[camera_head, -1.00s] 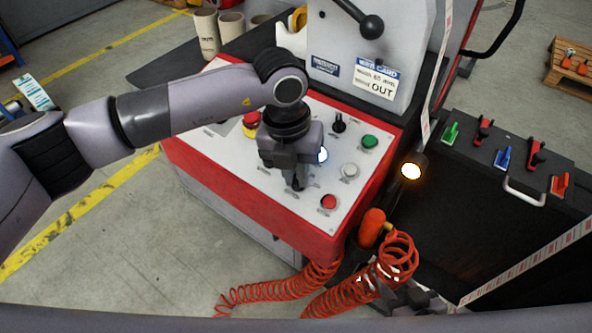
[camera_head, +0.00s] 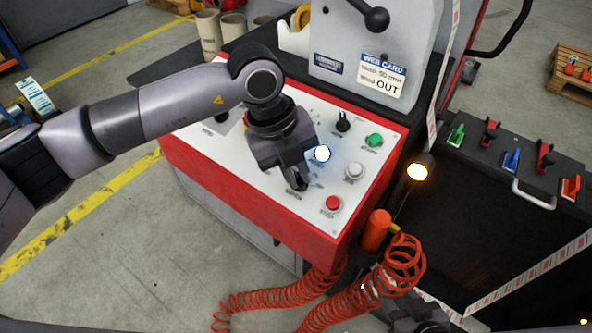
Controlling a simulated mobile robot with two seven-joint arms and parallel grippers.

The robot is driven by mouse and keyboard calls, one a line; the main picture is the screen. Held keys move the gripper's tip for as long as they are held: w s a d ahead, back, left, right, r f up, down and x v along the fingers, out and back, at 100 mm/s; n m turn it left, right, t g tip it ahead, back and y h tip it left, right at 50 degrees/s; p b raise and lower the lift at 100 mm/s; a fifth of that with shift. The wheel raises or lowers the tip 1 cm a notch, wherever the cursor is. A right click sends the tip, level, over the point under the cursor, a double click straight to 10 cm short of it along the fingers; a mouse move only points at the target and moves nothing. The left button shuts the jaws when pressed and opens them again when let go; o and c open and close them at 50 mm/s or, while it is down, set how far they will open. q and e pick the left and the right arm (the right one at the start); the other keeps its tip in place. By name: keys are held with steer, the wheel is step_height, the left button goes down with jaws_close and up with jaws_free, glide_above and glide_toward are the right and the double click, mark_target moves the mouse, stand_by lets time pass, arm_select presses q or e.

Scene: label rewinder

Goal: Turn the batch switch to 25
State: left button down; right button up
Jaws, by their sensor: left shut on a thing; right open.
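The white control panel (camera_head: 222,155) with a red edge slopes in front of the grey machine. My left gripper (camera_head: 299,184) points down at the panel's lower middle and is shut on a small dark knob, apparently the batch switch. The fingers hide most of that switch, so its pointer and setting cannot be read. A printed label shows just below the fingertips, too small to read surely. My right gripper (camera_head: 420,318) shows only partly at the bottom edge, beside the coiled hose, away from the panel.
An orange coiled hose (camera_head: 345,302) hangs below. A lit work lamp (camera_head: 417,171) stands at right.

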mark_target(285, 188)
arm_select(q)
steer(key=shift+r, duration=0.1)
stand_by(0.4)
steer(key=c, duration=1.1)
jaws_free()
steer(key=shift+c, duration=0.2)
steer(key=v, duration=0.7)
steer(key=shift+b, duration=0.3)
